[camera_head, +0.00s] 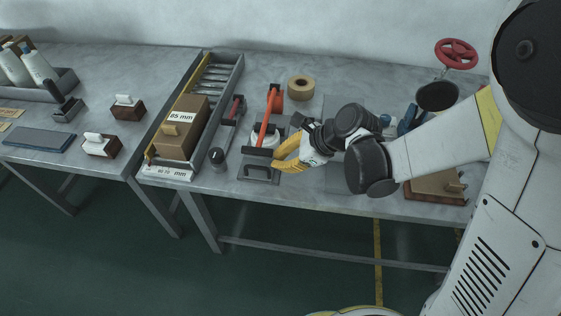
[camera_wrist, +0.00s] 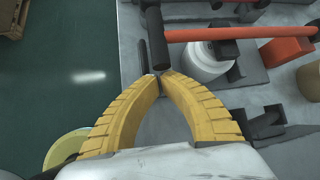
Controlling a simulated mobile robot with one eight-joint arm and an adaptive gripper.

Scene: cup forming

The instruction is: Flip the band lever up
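The band lever (camera_head: 265,127) is an orange-red bar with a black cross grip (camera_head: 258,152) at its near end. It lies low over a white cylinder (camera_head: 265,139) on a grey fixture. In the wrist view the lever (camera_wrist: 225,33) runs across the top, with its black grip (camera_wrist: 155,38) just beyond my fingertips. My gripper (camera_head: 278,161) has yellow fingers beside the grip, near the table's front. In the wrist view my gripper (camera_wrist: 162,75) has its tips together with nothing seen between them. Whether the tips touch the grip is unclear.
A dark plate with a handle (camera_head: 260,174) lies at the front edge. A tray (camera_head: 233,75) with a cardboard box (camera_head: 182,127) stands to the left. A tape roll (camera_head: 301,87) lies behind, and a red handwheel (camera_head: 456,53) is at the back right.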

